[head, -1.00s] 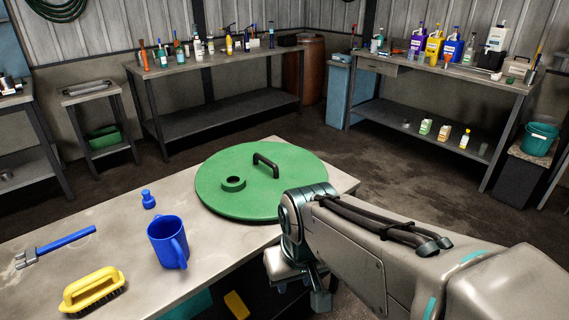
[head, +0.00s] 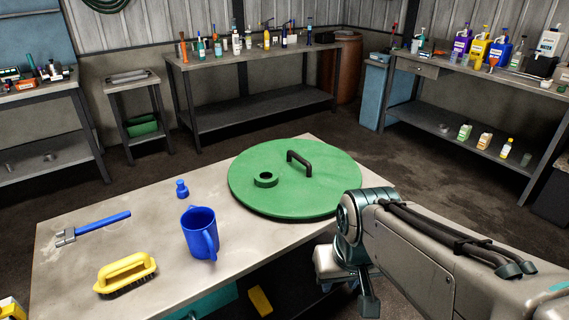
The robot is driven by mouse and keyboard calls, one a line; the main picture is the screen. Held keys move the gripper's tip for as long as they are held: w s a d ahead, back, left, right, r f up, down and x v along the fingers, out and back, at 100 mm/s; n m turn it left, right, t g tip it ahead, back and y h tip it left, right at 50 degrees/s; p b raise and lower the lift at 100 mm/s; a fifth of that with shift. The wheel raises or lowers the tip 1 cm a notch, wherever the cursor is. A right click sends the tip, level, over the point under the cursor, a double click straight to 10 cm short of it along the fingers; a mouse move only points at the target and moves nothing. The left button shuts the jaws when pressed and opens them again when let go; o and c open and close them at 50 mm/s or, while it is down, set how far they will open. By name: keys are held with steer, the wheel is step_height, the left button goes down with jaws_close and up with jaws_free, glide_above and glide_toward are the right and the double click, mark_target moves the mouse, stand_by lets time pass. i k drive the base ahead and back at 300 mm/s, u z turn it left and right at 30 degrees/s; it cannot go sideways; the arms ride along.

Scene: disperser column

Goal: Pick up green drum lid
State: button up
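The green drum lid (head: 292,190) lies flat at the right end of the near grey table in the head view. My arm reaches in from the lower right, in front of the lid's right edge. My gripper (head: 368,304) hangs below the wrist, beside the table's front edge and lower than the lid. Only a dark part of it shows, and its fingers cannot be made out.
On the near table (head: 95,247) are a blue mug (head: 199,233), a small blue bottle-like piece (head: 182,189), a blue-handled tool (head: 95,226) and a yellow brush (head: 126,273). A yellow object (head: 261,300) shows below the table's edge. Workbenches line the walls; floor behind is clear.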

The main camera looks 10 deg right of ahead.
mark_target(293, 179)
steer(key=z, duration=1.65)
steer(key=i, duration=1.05)
steer(key=u, duration=2.25)
steer(key=i, duration=0.45)
steer(key=z, duration=0.05)
